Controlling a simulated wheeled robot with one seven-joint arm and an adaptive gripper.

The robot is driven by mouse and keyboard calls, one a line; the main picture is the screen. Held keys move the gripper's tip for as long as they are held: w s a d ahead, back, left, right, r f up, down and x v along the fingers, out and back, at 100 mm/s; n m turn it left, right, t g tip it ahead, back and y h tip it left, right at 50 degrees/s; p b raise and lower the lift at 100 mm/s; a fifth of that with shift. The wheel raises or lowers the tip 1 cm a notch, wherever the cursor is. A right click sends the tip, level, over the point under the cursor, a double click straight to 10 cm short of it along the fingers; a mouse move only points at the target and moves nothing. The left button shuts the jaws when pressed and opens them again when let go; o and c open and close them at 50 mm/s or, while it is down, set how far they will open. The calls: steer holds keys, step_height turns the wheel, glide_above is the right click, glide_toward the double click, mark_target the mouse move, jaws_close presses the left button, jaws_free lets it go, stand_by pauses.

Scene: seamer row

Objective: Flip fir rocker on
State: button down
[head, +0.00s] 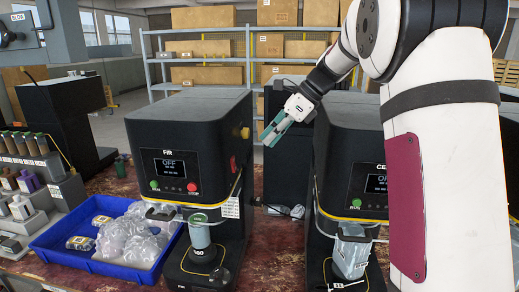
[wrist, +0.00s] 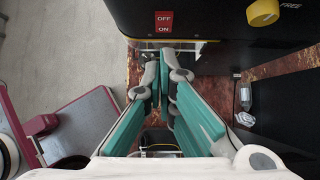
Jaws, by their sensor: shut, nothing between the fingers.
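The FIR machine (head: 190,130) is a black seamer left of centre in the head view; its screen reads OFF. Its red rocker (head: 233,164) is on the right side face. In the wrist view the rocker (wrist: 164,22) shows OFF above ON, near the top of the picture. My gripper (head: 268,141) has teal fingers and is right of the FIR side face, apart from it and higher than the rocker in the head view. In the wrist view my gripper (wrist: 163,68) is shut and empty, its tips below the rocker in the picture.
A yellow knob (head: 245,133) sits on the same side face, right of the rocker in the wrist view (wrist: 263,12). A second seamer (head: 350,150) stands to the right, leaving a gap between machines. A blue tray (head: 100,268) of bags lies at left.

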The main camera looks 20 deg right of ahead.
mark_target(234, 164)
steer(key=shift+a+f, duration=0.15)
steer(key=shift+f, duration=0.55)
steer(key=p+x, duration=0.2)
steer(key=x, duration=0.8)
steer(key=shift+a, duration=0.1)
steer(key=shift+w+a+f, duration=0.1)
steer(key=shift+a+f, duration=0.05)
steer(key=shift+a, duration=0.1)
